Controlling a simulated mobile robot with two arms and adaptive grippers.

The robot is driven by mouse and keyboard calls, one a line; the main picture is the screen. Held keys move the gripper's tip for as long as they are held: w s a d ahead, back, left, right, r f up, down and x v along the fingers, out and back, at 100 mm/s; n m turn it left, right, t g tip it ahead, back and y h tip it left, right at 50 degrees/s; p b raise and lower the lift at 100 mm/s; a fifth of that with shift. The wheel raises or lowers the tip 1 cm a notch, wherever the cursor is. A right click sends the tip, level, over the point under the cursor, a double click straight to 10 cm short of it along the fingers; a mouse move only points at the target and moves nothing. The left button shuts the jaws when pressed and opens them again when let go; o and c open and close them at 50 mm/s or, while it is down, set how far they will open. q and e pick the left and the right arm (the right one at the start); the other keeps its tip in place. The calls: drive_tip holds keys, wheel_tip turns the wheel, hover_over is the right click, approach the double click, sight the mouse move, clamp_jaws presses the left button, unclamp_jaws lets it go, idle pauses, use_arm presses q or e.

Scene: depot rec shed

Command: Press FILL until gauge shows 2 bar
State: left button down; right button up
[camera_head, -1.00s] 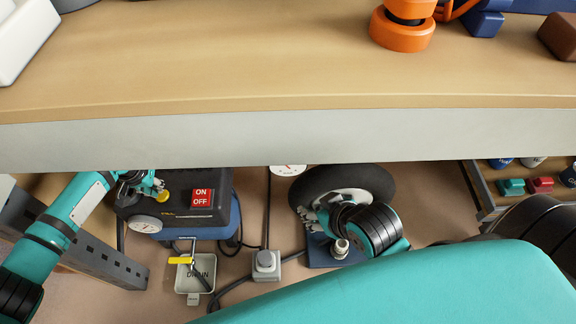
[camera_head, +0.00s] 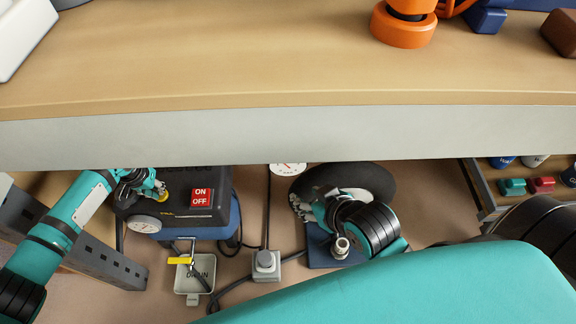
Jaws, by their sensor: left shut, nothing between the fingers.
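A white dial gauge (camera_head: 288,169) with a red needle shows under the bench edge, its upper part hidden; its reading is too small to tell. A compressor (camera_head: 180,215) stands below the bench, with a red ON/OFF switch (camera_head: 201,197) and a second small gauge (camera_head: 143,223). I see no FILL label. My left gripper (camera_head: 160,188) is shut and empty at a yellow knob (camera_head: 162,197) on the compressor; whether it touches is unclear. My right gripper (camera_head: 300,207) is beside the wheel (camera_head: 375,182), partly hidden by its own arm; I cannot tell its opening.
A tray marked DRAIN (camera_head: 194,285) lies under a yellow-handled valve (camera_head: 181,261). A grey box with a round knob (camera_head: 265,261) sits on the floor among black hoses. A shelf with coloured items (camera_head: 512,187) stands at right.

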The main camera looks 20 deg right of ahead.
use_arm(q)
drive_tip(key=shift+f+b, duration=0.3)
drive_tip(key=shift+f, duration=0.3)
wheel_tip(320, 180, up, 2)
drive_tip(key=p, duration=0.2)
drive_tip(key=shift+r+p, duration=0.15)
drive_tip(key=shift+p, duration=0.2)
use_arm(e)
drive_tip(key=s+d+f+g, duration=0.1)
drive_tip(key=s+g, duration=0.1)
drive_tip(key=s, duration=0.2)
drive_tip(key=s+d+f+g+h, duration=0.1)
drive_tip(key=s+d+f+g, duration=0.1)
drive_tip(key=s, duration=0.3)
drive_tip(key=shift+g, duration=0.6)
use_arm(q)
drive_tip(key=shift+r, duration=0.1)
idle(0.5)
